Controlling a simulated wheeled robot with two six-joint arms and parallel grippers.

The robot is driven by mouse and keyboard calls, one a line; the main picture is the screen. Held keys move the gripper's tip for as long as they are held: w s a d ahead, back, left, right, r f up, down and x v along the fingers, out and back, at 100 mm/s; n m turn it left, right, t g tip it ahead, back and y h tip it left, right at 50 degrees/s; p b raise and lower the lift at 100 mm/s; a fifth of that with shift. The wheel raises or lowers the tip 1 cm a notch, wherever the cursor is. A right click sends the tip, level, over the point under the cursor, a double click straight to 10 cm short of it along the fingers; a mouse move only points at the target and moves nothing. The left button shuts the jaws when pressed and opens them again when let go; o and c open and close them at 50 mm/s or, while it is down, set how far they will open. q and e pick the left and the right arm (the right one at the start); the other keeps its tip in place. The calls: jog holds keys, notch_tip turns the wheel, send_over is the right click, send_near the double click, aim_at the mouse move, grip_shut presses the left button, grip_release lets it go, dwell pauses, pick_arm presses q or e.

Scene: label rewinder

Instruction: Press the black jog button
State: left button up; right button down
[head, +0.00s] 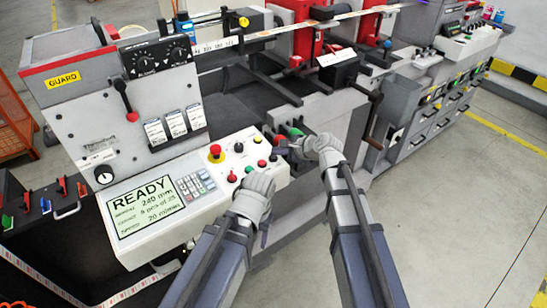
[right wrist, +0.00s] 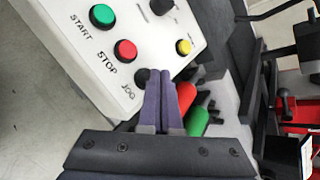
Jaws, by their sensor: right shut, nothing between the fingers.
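The black jog button (right wrist: 142,75) sits on the sloping white control panel (head: 150,185), at the end of the row after the green START button (right wrist: 102,16) and the red STOP button (right wrist: 125,50). My right gripper (right wrist: 157,74) is shut and empty. Its dark fingertips are right beside the jog button and partly overlap it in the right wrist view; I cannot tell whether they touch. In the head view the right gripper (head: 277,150) reaches the panel's right end from the right. My left gripper (head: 264,232) is near the panel's front edge, its fingers mostly hidden.
A yellow button (right wrist: 184,47) and a black knob (right wrist: 162,6) are near the jog button. Red (right wrist: 186,96) and green (right wrist: 197,122) handles stand just beyond the panel's edge, close to my right fingers. A red mushroom button (head: 215,152) is farther left. The display reads READY.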

jog(key=shift+f, duration=0.25)
jog(key=shift+w+f+b, duration=0.1)
jog(key=shift+f+b, duration=0.35)
jog(key=shift+b, duration=0.15)
dwell(0.5)
jog(key=shift+r, duration=0.15)
jog(key=shift+r+p, duration=0.8)
jog(key=shift+p, duration=0.15)
jog(key=r+p, duration=0.4)
jog(key=p, duration=0.1)
jog(key=shift+s+d+r, duration=0.25)
jog(key=shift+s+r, duration=0.15)
dwell(1.8)
